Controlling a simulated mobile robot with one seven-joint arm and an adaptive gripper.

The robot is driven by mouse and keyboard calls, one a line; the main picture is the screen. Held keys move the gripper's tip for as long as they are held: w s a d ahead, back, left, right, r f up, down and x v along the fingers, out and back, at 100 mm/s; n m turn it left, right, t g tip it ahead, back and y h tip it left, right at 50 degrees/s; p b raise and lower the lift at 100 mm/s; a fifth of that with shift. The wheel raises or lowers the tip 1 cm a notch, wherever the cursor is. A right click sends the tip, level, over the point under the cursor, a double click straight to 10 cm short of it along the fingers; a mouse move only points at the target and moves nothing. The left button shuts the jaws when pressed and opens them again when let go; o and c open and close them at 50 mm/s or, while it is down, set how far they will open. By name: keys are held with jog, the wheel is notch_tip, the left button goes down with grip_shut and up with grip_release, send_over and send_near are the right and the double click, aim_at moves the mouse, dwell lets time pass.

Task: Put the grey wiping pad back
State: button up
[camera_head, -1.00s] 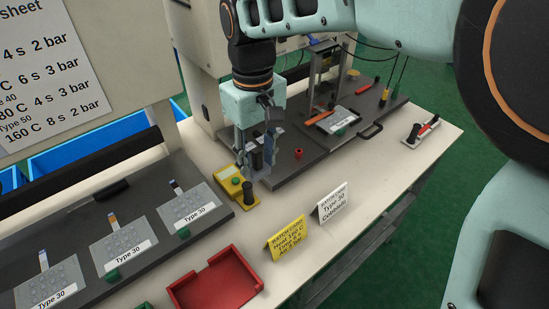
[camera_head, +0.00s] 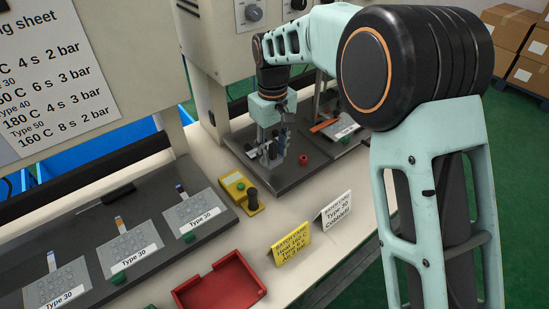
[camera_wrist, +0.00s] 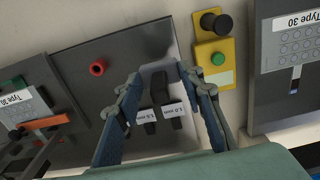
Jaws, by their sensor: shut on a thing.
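My gripper (camera_head: 271,158) points down over the dark base plate (camera_head: 290,180), beyond the yellow button box. A black upright part and two dark blocks with white labels (camera_wrist: 172,110) also show between the fingers. I cannot tell whether the pad touches the plate.
The yellow box (camera_head: 239,188) with a green button and black knob stands left of the plate. A red knob (camera_head: 303,160) is close by on the right. A red tray (camera_head: 222,284), yellow card (camera_head: 290,243) and white card (camera_head: 333,212) stand in front. Keypads lie on the left rack.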

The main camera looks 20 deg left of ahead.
aim_at(274, 160)
jog(key=shift+w+f, duration=0.25)
jog(key=shift+f, duration=0.1)
notch_tip(274, 160, down, 3)
jog(key=shift+f, duration=0.1)
jog(key=o, duration=1)
notch_tip(274, 160, up, 12)
jog(key=shift+r, duration=0.1)
jog(key=shift+w, duration=0.1)
